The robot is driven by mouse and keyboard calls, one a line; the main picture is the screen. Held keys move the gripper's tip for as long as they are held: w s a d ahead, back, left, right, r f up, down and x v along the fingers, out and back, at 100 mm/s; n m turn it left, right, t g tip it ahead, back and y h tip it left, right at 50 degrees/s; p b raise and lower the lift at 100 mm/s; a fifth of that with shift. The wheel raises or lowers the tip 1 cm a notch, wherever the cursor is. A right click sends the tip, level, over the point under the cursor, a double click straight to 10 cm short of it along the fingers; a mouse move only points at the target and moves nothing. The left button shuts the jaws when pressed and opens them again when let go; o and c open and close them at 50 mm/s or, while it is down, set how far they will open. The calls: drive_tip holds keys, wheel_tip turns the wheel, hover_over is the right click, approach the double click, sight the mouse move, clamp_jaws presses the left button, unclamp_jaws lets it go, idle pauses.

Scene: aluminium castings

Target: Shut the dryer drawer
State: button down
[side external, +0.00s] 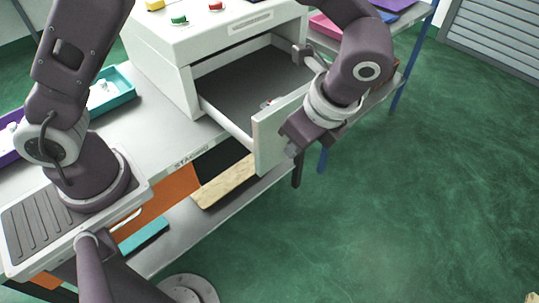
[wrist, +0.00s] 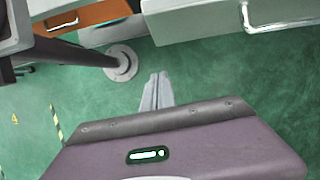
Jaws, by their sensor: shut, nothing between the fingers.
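The dryer (side external: 215,35) is a white box on the bench with a green and a red button on top. Its drawer (side external: 235,85) is pulled out toward the lower right and shows a dark grey floor. The pale drawer front (side external: 268,140) faces the open floor side. My gripper (side external: 292,151) is at the outer side of that front, near its right end; I cannot tell if it touches. In the wrist view my gripper's fingers (wrist: 157,92) are together and empty. A pale panel (wrist: 195,20), probably the drawer front, lies just beyond the fingertips.
The bench (side external: 190,140) has a lower shelf with a wooden board (side external: 225,182) and orange drawer fronts (side external: 165,195) under it. A teal tray (side external: 112,90) stands left of the dryer.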

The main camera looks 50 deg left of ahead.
drive_tip(key=shift+a+f, duration=1.2)
drive_tip(key=shift+f, duration=0.5)
drive_tip(key=shift+a+f, duration=1.25)
drive_tip(key=shift+f, duration=0.45)
drive_tip(key=shift+a+f, duration=1.2)
drive_tip(key=shift+f, duration=0.5)
drive_tip(key=shift+a, duration=0.1)
